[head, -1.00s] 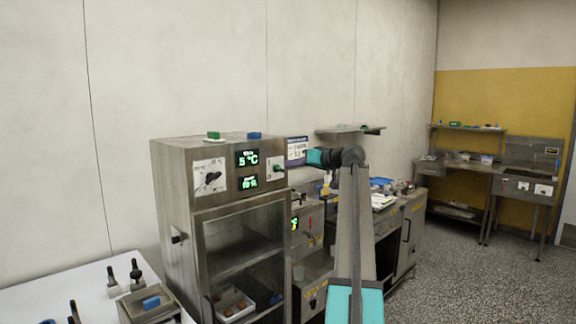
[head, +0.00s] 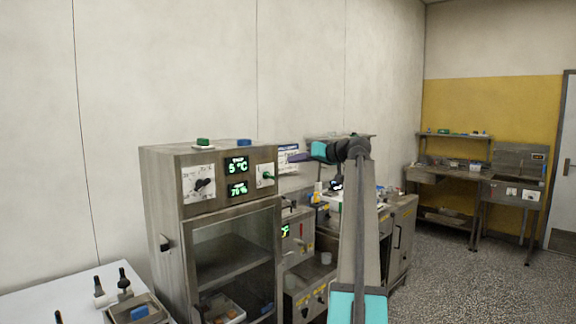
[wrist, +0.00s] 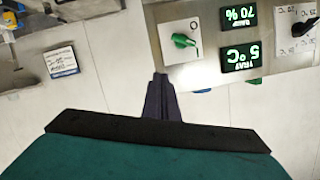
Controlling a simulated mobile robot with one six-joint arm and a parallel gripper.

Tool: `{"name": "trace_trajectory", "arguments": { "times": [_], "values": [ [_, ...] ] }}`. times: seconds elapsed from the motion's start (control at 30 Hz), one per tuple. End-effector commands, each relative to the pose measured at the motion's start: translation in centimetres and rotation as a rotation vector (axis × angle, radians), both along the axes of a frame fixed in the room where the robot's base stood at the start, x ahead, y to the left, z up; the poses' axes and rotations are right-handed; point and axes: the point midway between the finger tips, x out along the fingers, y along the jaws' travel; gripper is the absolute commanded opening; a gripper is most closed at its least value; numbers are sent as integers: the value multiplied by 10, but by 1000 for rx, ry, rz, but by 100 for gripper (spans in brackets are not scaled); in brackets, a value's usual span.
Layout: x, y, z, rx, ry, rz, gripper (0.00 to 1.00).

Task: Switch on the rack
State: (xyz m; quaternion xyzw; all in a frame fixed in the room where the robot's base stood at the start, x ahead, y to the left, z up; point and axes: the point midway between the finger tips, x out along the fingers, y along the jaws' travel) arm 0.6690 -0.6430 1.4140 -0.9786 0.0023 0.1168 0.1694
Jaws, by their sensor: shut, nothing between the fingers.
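A steel cabinet (head: 163,195) with a glass door stands at the left; I take it to be the rack. Its front panel has a black dial (head: 204,186), two lit green displays, 5 °C (head: 237,165) and 70 % (head: 238,188), and a green switch knob (head: 266,175) on a white plate. The knob lies roughly crosswise. In the wrist view, which is upside down, the green knob (wrist: 183,41) shows just beyond my gripper (wrist: 160,78). My gripper (head: 292,157) is shut and empty, right of the panel, apart from the knob.
A white table (head: 50,299) with black-handled items is at the front left. Steel equipment (head: 305,270) stands right of the cabinet. A sign (head: 288,156) hangs on the wall behind my gripper. Floor (head: 450,280) is clear at the right.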

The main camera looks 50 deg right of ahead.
Motion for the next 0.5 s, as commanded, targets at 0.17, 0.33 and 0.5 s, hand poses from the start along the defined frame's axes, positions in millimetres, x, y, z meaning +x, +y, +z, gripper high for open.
{"name": "trace_trajectory", "arguments": {
  "times": [0.17,0.33,0.5],
  "values": [
    [-29,-3,4,0,0,-2,0],
    [-48,-5,9,0,0,-2,0],
    [-57,-5,12,0,-1,-1,0]
  ]
}}
